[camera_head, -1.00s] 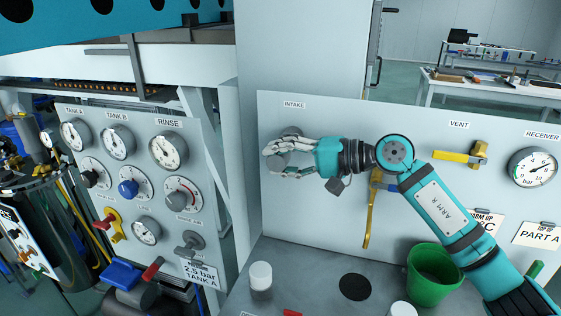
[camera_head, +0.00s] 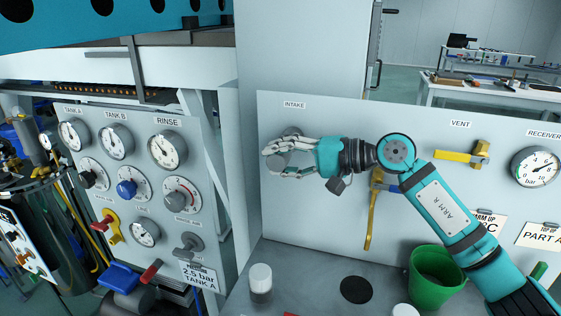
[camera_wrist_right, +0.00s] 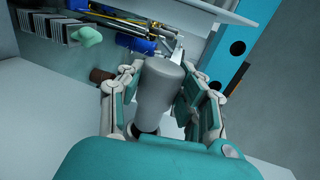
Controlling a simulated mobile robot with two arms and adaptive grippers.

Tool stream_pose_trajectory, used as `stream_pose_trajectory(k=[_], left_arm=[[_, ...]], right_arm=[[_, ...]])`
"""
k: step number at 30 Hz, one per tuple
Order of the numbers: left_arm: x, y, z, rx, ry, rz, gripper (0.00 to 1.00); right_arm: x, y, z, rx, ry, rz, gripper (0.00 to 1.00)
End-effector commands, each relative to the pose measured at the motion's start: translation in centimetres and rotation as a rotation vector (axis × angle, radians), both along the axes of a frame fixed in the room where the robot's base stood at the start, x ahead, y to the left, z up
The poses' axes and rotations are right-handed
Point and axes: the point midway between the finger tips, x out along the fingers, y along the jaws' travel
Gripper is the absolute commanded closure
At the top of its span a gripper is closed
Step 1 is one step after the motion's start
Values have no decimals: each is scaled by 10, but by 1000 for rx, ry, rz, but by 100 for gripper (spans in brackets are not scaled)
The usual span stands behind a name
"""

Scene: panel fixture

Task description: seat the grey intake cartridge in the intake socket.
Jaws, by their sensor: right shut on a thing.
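The grey intake cartridge (camera_head: 277,161) is between the fingers of my right gripper (camera_head: 280,158), in front of the panel below the INTAKE label (camera_head: 294,105). In the right wrist view the cartridge (camera_wrist_right: 157,88) is a grey cylinder with a wider end, and the fingers of the right gripper (camera_wrist_right: 162,95) close on it from both sides. A dark round part that looks like the intake socket (camera_head: 292,132) shows just behind and above the fingers. The gripper hides most of it, so I cannot tell whether the cartridge touches it. My left gripper is out of view.
A yellow-handled vent valve (camera_head: 462,155) and a receiver gauge (camera_head: 535,167) are on the panel to the right. A white-topped cylinder (camera_head: 260,282), a black disc (camera_head: 356,289) and a green bucket (camera_head: 436,278) are on the bench below. A gauge panel (camera_head: 110,210) stands at the left.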

Motion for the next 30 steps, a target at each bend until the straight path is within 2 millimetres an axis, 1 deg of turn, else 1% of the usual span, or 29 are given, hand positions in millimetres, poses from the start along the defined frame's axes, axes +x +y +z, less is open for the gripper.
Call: stream_pose_trajectory(k=[3,14,30], left_arm=[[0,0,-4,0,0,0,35],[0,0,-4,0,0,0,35],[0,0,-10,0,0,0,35]], right_arm=[[0,0,0,1,-1,0,100],[1,0,1,1,-1,0,100],[12,-4,0,-1,-2,-1,100]])
